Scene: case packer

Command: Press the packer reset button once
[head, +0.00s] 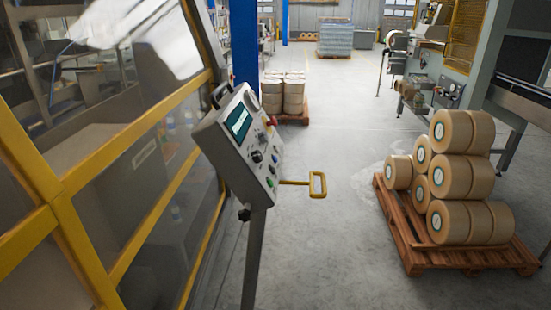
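The packer's control panel (237,148) stands on a grey post in the middle of the head view, tilted, its face turned to the right. It carries a lit screen (238,122), a red knob (271,121), and several small buttons and dials. A green button (270,184) sits low on the face and a blue one (274,158) above it. I cannot read the labels, so I cannot tell which is the reset button. Neither of my grippers shows in the head view.
A yellow handle (318,185) juts out right of the panel. The yellow-framed packer enclosure (62,190) fills the left. A wooden pallet (408,245) with stacked rolls (450,175) stands at right. Grey floor (335,130) between them is clear.

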